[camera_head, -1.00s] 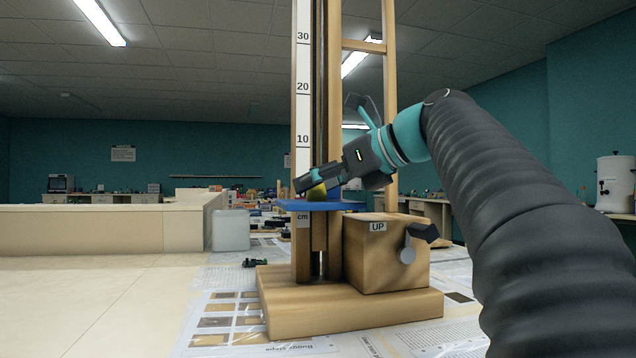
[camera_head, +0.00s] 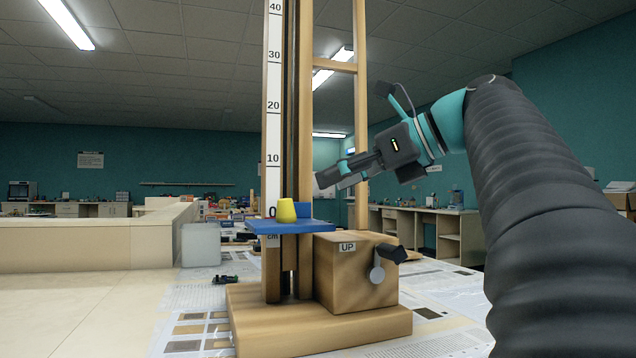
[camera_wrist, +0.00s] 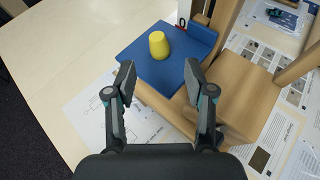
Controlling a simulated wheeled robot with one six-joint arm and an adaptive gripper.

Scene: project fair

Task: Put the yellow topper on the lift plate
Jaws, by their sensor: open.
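The yellow topper (camera_head: 286,210) is a small tapered piece standing upright on the blue lift plate (camera_head: 290,227). In the wrist view the topper (camera_wrist: 158,45) rests on the plate (camera_wrist: 150,70) and touches neither finger. My gripper (camera_head: 318,187) is up and to the right of the topper in the head view, clear of it. In the wrist view my gripper (camera_wrist: 160,78) has its fingers spread wide with nothing between them, and the topper lies beyond the fingertips. The plate sits near the 0 mark of the scale.
The wooden lift tower (camera_head: 303,130) rises behind the plate with a white scale (camera_head: 272,110). A wooden box marked UP (camera_head: 350,275) with a dark crank (camera_head: 392,254) stands right of it. A translucent bin (camera_head: 201,245) stands left. The table at left is mostly clear.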

